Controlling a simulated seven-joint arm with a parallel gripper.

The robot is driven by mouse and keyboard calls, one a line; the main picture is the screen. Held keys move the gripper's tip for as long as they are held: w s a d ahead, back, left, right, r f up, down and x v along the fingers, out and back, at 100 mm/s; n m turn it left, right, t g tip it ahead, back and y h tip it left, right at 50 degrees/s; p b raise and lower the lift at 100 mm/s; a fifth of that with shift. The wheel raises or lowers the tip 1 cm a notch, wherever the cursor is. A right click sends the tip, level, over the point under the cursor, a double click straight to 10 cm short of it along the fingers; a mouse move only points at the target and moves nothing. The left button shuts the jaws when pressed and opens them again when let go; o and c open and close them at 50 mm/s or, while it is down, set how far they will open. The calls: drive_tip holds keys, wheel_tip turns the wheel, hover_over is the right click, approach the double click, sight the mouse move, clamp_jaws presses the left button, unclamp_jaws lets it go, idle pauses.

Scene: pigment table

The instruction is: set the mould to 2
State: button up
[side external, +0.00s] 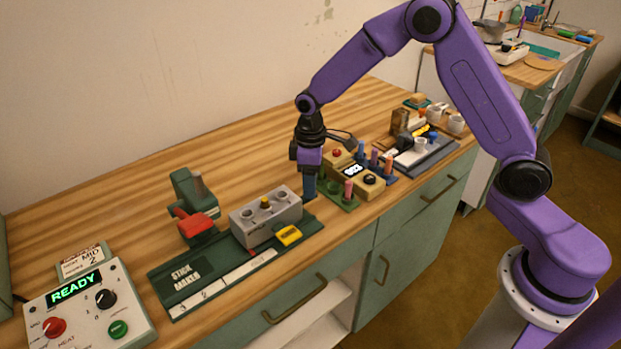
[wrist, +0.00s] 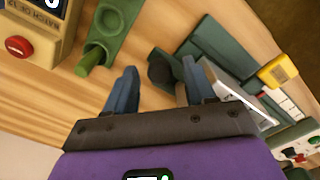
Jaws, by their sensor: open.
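The mould is a grey block (side external: 266,220) with holes in its top and a yellow knob. It sits on the green stick maker base (side external: 180,277), which has a white numbered scale (side external: 222,286) along its front. A yellow tab (side external: 288,235) is at the block's right front, and a small red mark shows below the block. The wrist view shows the yellow tab (wrist: 278,71) at right, with the grey block partly hidden by a finger. My gripper (side external: 309,190) is open and empty, just beyond the block's right end; its blue fingers (wrist: 157,88) point at the table.
A green press with a red handle (side external: 197,222) stands behind the base. A control box (side external: 88,312) reads READY; a card (side external: 80,261) behind it reads MID 2. A green holder (side external: 345,202), a tan display box (side external: 352,171) and a grey tray (side external: 425,157) stand to the right.

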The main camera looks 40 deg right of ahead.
sight(265, 199)
clamp_jaws()
drive_tip(key=a, duration=1.2)
drive_tip(key=shift+a, duration=0.3)
drive_tip(key=shift+r, duration=0.1)
unclamp_jaws()
wheel_tip(265, 199, up, 17)
drive_tip(key=shift+r, duration=0.2)
drive_tip(key=shift+s, duration=0.1)
